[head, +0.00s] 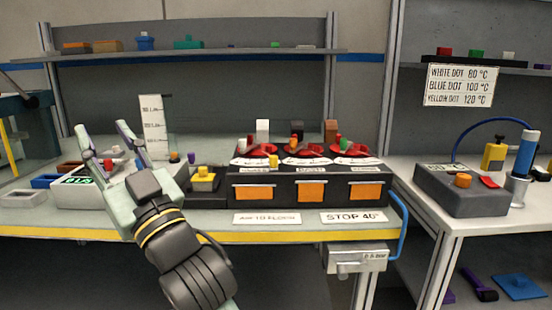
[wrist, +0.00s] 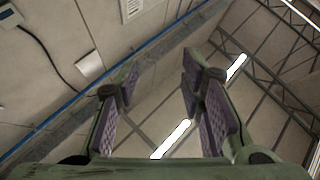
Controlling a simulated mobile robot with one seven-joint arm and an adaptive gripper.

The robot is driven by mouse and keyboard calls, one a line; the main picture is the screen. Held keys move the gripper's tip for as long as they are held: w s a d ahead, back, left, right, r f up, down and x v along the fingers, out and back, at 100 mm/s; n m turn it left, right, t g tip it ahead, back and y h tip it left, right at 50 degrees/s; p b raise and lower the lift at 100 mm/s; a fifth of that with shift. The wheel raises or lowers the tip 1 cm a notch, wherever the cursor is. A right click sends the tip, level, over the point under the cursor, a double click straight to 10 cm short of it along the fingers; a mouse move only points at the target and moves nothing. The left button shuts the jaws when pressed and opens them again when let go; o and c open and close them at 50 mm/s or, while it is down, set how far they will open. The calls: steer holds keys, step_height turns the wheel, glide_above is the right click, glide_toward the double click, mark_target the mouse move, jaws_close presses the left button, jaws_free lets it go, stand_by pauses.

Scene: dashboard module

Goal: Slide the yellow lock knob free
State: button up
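A yellow knob (head: 204,174) sits on a small dark block just left of the dashboard module (head: 240,187). The module is a long dark box with red dials on top and orange panels on its front. I cannot tell from here how the knob is held. My gripper (head: 104,140) is raised in front of the bench, left of the yellow knob and apart from it. Its fingers point up and are spread open with nothing between them. In the wrist view the open gripper (wrist: 155,90) faces the wall and ceiling, and the knob is not in that view.
Small bins (head: 50,181) and a white box (head: 85,190) lie behind my gripper. A purple-topped piece (head: 191,158) stands close by the yellow knob. A grey box with an orange knob (head: 462,181) and another yellow object (head: 494,156) stand on the right bench. A shelf (head: 200,52) runs above.

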steer(key=w+d+f+m+t+h, duration=0.2)
steer(key=w+d+f+m+h, duration=0.2)
steer(key=w+d+h, duration=0.6)
steer(key=m+h, duration=0.4)
glide_toward(275, 158)
steer(key=shift+g, duration=0.3)
steer(key=x, duration=0.5)
steer(key=p+x, duration=0.1)
steer(key=x, duration=0.3)
steer(key=shift+w+r, duration=0.2)
steer(key=shift+w, duration=0.2)
steer(key=shift+c, duration=0.2)
jaws_close()
